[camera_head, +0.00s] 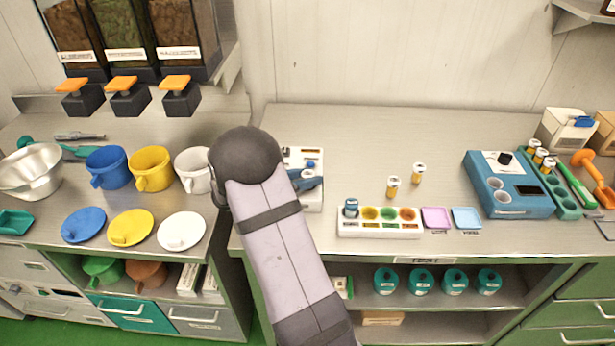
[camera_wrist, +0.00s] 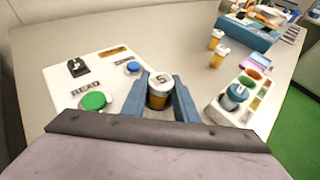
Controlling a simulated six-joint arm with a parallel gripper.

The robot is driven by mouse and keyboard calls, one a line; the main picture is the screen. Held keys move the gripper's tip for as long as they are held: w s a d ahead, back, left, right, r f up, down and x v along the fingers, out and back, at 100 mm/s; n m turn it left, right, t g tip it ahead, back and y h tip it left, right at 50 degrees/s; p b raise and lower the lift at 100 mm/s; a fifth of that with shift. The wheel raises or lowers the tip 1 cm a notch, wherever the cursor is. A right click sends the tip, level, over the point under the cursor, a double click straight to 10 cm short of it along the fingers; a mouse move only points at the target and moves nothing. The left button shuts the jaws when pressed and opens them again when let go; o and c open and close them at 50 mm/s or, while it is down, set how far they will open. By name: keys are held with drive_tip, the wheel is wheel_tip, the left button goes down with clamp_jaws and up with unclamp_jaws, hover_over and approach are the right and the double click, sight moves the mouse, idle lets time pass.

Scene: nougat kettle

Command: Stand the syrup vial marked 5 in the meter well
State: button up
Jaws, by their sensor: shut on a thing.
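The syrup vial marked 5 (camera_wrist: 159,92) has a white cap and an amber body. My gripper (camera_wrist: 160,96) is shut on it, with one blue finger on each side, and the number faces the wrist camera. The vial is upright or nearly so at the right part of the white meter (camera_wrist: 98,83), which has a green READ button (camera_wrist: 93,101). The vial's foot and the well are hidden, so I cannot tell whether the vial is in the well. In the head view my gripper (camera_head: 308,180) is at the meter (camera_head: 303,158), largely covered by my arm.
Two amber vials (camera_head: 393,187) (camera_head: 418,173) stand on the open counter. A white strip with coloured wells (camera_head: 380,234) lies right of the meter, with a blue-grey piece (camera_head: 351,207) at its left end. A blue device (camera_head: 508,183) stands farther right. Cups (camera_head: 151,169) stand at left.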

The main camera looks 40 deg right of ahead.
drive_tip(key=shift+f, duration=0.15)
drive_tip(key=o, duration=0.8)
drive_tip(key=shift+p+v, duration=2.2)
drive_tip(key=shift+v, duration=3.35)
